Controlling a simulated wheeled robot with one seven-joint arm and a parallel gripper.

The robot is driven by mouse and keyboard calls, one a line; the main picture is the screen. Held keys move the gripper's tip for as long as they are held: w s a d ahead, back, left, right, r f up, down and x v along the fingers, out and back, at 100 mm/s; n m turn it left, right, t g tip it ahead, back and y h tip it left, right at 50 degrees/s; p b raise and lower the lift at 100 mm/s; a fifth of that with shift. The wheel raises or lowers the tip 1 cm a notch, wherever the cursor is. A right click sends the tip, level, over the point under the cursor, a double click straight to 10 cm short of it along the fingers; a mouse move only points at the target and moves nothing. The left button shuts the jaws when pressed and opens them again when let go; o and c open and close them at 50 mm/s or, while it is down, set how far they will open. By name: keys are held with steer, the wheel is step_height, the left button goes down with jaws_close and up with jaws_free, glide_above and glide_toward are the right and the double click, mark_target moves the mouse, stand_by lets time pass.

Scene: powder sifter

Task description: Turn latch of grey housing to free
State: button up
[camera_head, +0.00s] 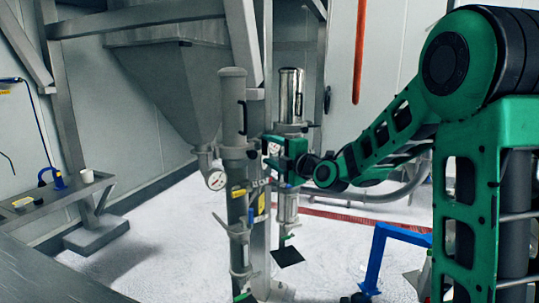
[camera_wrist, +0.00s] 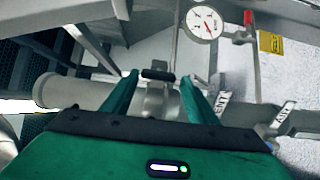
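The grey housing (camera_head: 233,105) is a tall upright cylinder left of my gripper in the head view. In the wrist view the grey housing (camera_wrist: 62,91) lies sideways across the picture. A metal latch part (camera_wrist: 155,101) with a short dark bar (camera_wrist: 157,75) shows at its middle. My gripper (camera_wrist: 160,78) has its two green fingers apart, one on each side of the latch; contact cannot be told. In the head view my gripper (camera_head: 268,147) is at the right side of the housing, at its lower joint, and the latch there is hidden or too small to make out.
A shiny steel cylinder (camera_head: 290,95) stands close behind, right of the housing. A pressure gauge (camera_head: 216,180) sits left of it, also in the wrist view (camera_wrist: 203,24). A grey hopper (camera_head: 175,85) is behind. A blue frame (camera_head: 380,250) stands at lower right.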

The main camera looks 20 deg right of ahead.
steer(key=v, duration=1)
steer(key=shift+s, duration=0.3)
steer(key=shift+d+f, duration=0.1)
steer(key=shift+d, duration=0.05)
steer(key=s+d+f+m+g+h, duration=0.2)
steer(key=s+d+f+m+g, duration=0.2)
steer(key=s+f+m+g, duration=0.25)
steer(key=s+d+f+m+g+h, duration=0.2)
steer(key=s+d+f+m+g, duration=0.15)
steer(key=s+f+m, duration=0.4)
steer(key=s+d+f+m+g, duration=0.1)
steer(key=s+m, duration=0.3)
steer(key=s, duration=0.4)
steer(key=s+d+f+m+g+h, duration=0.1)
steer(key=s+d+f+m+g, duration=0.1)
steer(key=s+m, duration=0.3)
steer(key=s+d+f+m+g, duration=0.1)
steer(key=s+d+m+g, duration=0.2)
steer(key=s, duration=0.9)
steer(key=shift+d+f+m+g+h, duration=0.25)
steer(key=shift+m+g, duration=0.35)
steer(key=shift+m, duration=0.6)
